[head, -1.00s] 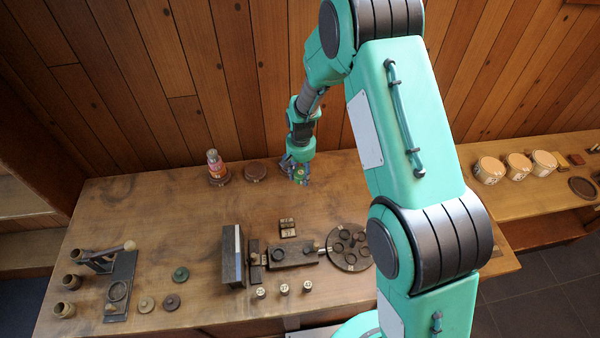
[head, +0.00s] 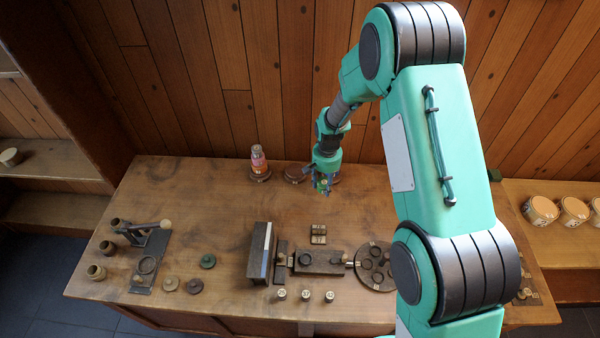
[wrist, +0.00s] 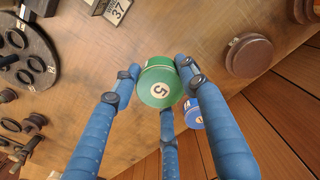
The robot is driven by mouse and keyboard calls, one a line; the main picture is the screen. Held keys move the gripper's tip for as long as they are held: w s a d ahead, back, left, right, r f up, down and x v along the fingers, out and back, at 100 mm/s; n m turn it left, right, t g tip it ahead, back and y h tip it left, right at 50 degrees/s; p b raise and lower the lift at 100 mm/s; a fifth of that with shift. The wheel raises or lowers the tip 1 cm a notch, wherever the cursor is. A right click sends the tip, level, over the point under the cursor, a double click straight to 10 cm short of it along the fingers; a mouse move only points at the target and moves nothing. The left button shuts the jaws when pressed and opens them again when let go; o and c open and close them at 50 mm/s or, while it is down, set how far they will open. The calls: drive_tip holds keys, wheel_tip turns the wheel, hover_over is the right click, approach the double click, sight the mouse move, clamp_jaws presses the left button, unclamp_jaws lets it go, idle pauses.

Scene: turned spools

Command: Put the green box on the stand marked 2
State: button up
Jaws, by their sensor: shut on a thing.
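The green box (wrist: 158,85) is a small round tub with a 5 on its pale label. It shows in the wrist view between the blue fingers of my gripper (wrist: 160,82), which is shut on it. In the head view my gripper (head: 325,188) holds it over the back of the table, just right of and in front of a bare round brown stand (head: 296,173). That stand also shows in the wrist view (wrist: 249,55), to the right of the box. I cannot read a number on any stand.
A stack of coloured boxes (head: 259,160) stands on another stand to the left. A blue box (wrist: 194,114) is partly hidden behind a finger. The round tray (head: 376,266) and wooden fixture (head: 318,262) are nearer the front. The table's left back is clear.

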drive_tip(key=a+f, duration=0.2)
drive_tip(key=a, duration=0.5)
drive_tip(key=shift+f+m+b, duration=0.15)
drive_tip(key=shift+m+b, duration=0.2)
drive_tip(key=shift+m, duration=0.05)
drive_tip(key=shift+w+a, duration=0.1)
drive_tip(key=p, duration=0.2)
hover_over(295, 170)
drive_tip(key=shift+w+f, duration=0.1)
drive_tip(key=shift+f, duration=0.65)
drive_tip(key=shift+f, duration=0.1)
drive_tip(key=shift+f+p, duration=0.4)
drive_tip(key=shift+f, duration=1.25)
drive_tip(key=shift+f, duration=0.2)
